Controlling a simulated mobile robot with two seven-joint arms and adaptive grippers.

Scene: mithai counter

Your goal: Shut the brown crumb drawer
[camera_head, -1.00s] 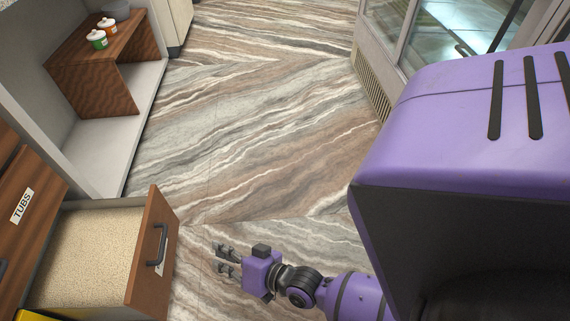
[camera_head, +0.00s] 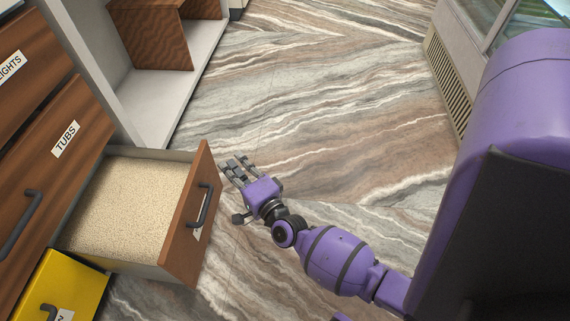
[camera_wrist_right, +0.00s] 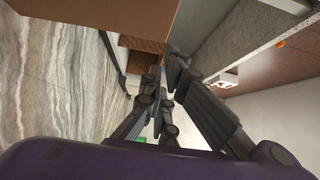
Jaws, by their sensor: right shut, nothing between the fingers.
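The brown crumb drawer (camera_head: 190,225) is pulled out from the cabinet in the head view. It has a wooden front, a dark handle (camera_head: 202,204) and a pale, grainy fill inside. My right gripper (camera_head: 234,169) is shut and empty, just right of the drawer front near its far end, with a gap of floor visible between them. In the right wrist view the fingers (camera_wrist_right: 165,95) are close together beside a brown panel, probably the drawer front. My left gripper does not show.
A yellow drawer (camera_head: 70,285) stands out below the crumb drawer. A drawer labelled TUBS (camera_head: 85,130) is closed above it. An open white shelf unit (camera_head: 150,100) with a brown stand lies beyond. The marbled floor (camera_head: 320,120) is clear.

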